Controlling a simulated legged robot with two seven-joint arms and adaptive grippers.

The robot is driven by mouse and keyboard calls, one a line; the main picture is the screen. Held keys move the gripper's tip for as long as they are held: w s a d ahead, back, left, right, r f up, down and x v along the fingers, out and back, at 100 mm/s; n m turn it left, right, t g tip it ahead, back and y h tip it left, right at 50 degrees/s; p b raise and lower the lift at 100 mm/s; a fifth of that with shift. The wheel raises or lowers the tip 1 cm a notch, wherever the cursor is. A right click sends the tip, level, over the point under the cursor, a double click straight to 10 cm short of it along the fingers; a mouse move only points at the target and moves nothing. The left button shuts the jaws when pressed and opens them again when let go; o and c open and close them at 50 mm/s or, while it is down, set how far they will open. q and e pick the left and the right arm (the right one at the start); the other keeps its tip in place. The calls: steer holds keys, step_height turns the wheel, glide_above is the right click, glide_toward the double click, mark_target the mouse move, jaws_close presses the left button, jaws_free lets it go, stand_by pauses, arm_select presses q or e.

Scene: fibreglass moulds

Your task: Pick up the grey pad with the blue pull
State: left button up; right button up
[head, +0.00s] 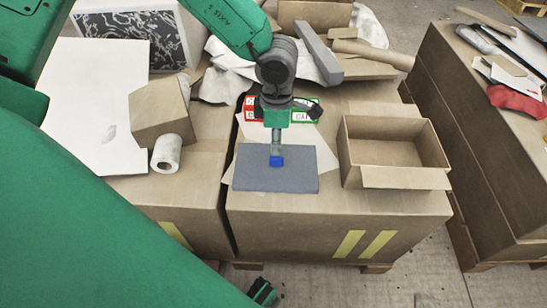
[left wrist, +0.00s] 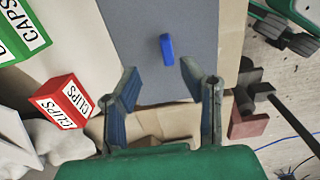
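The grey pad (head: 300,180) lies flat near the front edge of a large cardboard box. Its blue pull (head: 277,163) sits near the pad's middle and also shows in the left wrist view (left wrist: 167,48). My left gripper (head: 277,149) points down over the pad at the pull. In the left wrist view its two fingers (left wrist: 163,80) are apart with nothing between them, and the pull appears just beyond the tips. Contact with the pull cannot be told. A dark and green part of mine shows at the bottom of the head view; whether it is my right gripper is unclear.
An open, empty cardboard box (head: 395,150) stands close to the pad's right. A red CLIPS box (left wrist: 62,102) and a green CAPS box (left wrist: 20,35) lie behind the pad. A white roll (head: 166,153) and a small carton (head: 160,112) are at left.

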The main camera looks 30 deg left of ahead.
mark_target(280, 158)
arm_select(q)
steer(key=shift+f, duration=0.65)
steer(key=shift+d+f, duration=0.15)
steer(key=shift+d, duration=0.4)
steer(key=f+b, duration=0.2)
steer(key=d+f+b, duration=0.1)
steer(key=shift+s+f, duration=0.15)
steer(key=shift+s, duration=0.1)
steer(key=shift+w+a+f, duration=0.1)
steer(key=shift+a+f, duration=0.45)
steer(key=shift+f, duration=0.3)
steer(key=shift+a, duration=0.3)
steer(key=shift+d+r, duration=0.1)
steer(key=shift+d, duration=0.2)
jaws_close()
steer(key=shift+d, duration=0.2)
arm_select(e)
steer(key=f, duration=0.2)
steer(key=d+f, duration=0.1)
steer(key=f, duration=0.1)
steer(key=shift+d, duration=0.1)
